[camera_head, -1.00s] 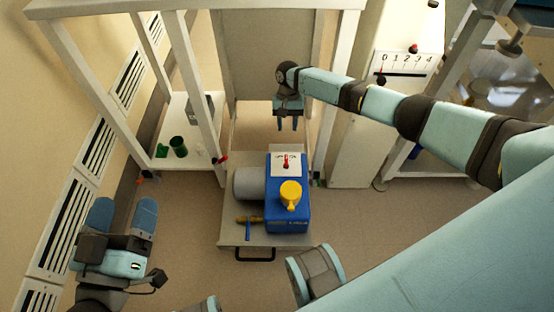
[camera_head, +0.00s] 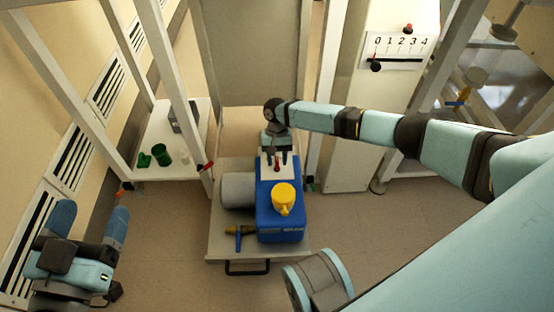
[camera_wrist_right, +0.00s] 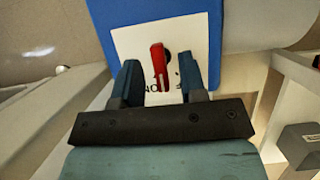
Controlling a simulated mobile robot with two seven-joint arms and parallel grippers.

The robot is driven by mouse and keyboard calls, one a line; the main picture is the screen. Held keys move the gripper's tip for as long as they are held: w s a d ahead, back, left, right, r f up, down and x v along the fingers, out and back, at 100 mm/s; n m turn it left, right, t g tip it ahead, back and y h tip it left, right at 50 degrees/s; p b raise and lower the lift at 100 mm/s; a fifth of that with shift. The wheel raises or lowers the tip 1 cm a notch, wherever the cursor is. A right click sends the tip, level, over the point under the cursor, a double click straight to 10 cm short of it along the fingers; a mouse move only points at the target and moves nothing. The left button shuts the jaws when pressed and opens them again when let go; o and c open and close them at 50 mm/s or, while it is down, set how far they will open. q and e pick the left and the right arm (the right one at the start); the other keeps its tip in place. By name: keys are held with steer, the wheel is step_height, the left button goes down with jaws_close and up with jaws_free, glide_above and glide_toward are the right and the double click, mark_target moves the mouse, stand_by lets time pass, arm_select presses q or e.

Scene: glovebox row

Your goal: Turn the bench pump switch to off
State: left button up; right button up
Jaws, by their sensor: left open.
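The blue bench pump (camera_head: 280,222) stands on a grey bench top, with a grey motor on its left and a yellow cap on top. Its white switch plate (camera_head: 263,168) carries a red switch lever (camera_head: 277,168). My right gripper (camera_head: 275,155) is above the plate's far edge. In the right wrist view, the red lever (camera_wrist_right: 158,65) lies between the tips of my open right gripper (camera_wrist_right: 162,80), with a gap on both sides. The plate's lettering is partly hidden by the fingers. My left gripper (camera_head: 90,222) is open and empty at the lower left, far from the pump.
A white panel with a 0 to 4 scale (camera_head: 400,45) stands at the back right. A yellow-and-blue valve (camera_head: 240,231) sits at the pump's front left.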

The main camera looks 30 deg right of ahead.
jaws_close()
steer(key=shift+r+p, duration=0.25)
steer(key=shift+p, duration=0.7)
steer(key=n+p, duration=0.1)
steer(key=p, duration=0.3)
steer(key=shift+s+a+r+h, duration=0.1)
steer(key=shift+a+r+h, duration=0.1)
steer(key=shift+h, duration=0.1)
steer(key=shift+f+n+p, duration=0.25)
steer(key=shift+n+p, duration=0.45)
steer(key=shift+p, duration=0.15)
steer(key=shift+f+n+h, duration=0.1)
steer(key=shift+n+h, duration=0.2)
steer(key=shift+n, duration=0.2)
arm_select(q)
steer(key=shift+s+d+r+n+y+p, duration=0.1)
steer(key=shift+s+d+r+n+p, duration=0.1)
steer(key=shift+s+r+n, duration=0.35)
steer(key=shift+s+d+r+n+y+p, duration=0.1)
steer(key=shift+s+d+r+n, duration=0.15)
steer(key=shift+r+n, duration=0.6)
steer(key=shift+s+d+r+n+y+p, duration=0.15)
steer(key=shift+s+r+n, duration=0.35)
steer(key=shift+r, duration=0.4)
arm_select(e)
steer(key=shift+n+h, duration=0.5)
steer(key=shift+n, duration=0.7)
arm_select(q)
steer(key=shift+w+r, duration=0.1)
